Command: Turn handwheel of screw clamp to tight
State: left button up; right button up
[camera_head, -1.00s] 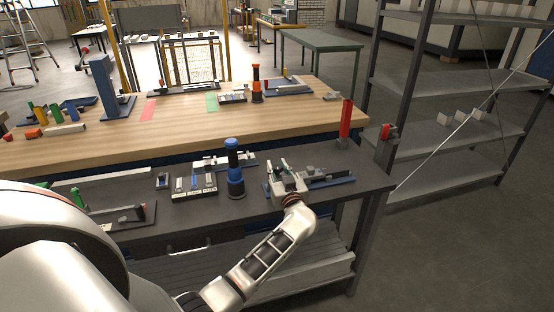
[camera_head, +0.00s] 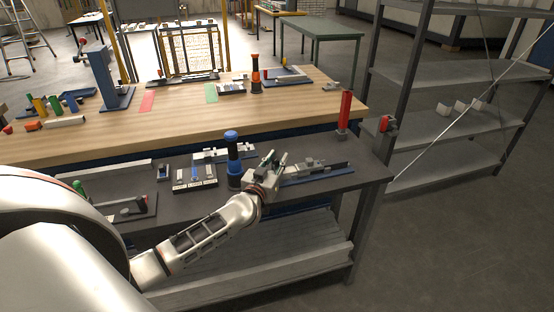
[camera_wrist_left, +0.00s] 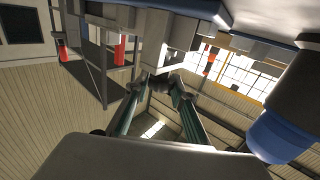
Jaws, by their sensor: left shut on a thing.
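The screw clamp (camera_head: 312,169) is a grey metal assembly on a blue base plate, near the right end of the dark bench. My left gripper (camera_head: 271,160) is at the clamp's left end. In the left wrist view its two green-edged fingers (camera_wrist_left: 160,84) close around a small dark part at the end of the grey clamp body (camera_wrist_left: 152,42). This part seems to be the handwheel (camera_wrist_left: 159,79), mostly hidden between the fingertips. I cannot tell how far it is turned. My right gripper is not in view.
A blue-and-black cylinder (camera_head: 233,160) stands upright just left of my left gripper; it looms close in the left wrist view (camera_wrist_left: 285,130). A block with several small parts (camera_head: 194,176) lies further left. A red cylinder (camera_head: 345,112) stands at the bench's back right.

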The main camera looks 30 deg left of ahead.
pick_arm(q)
jog(key=shift+m+h, duration=0.7)
jog(key=shift+h, duration=0.4)
jog(key=o, duration=1.1)
jog(key=shift+s, duration=0.1)
jog(key=s, duration=0.8)
jog(key=s+d, duration=0.1)
jog(key=s, duration=0.2)
jog(key=shift+s+d, duration=0.1)
jog(key=shift+s, duration=0.3)
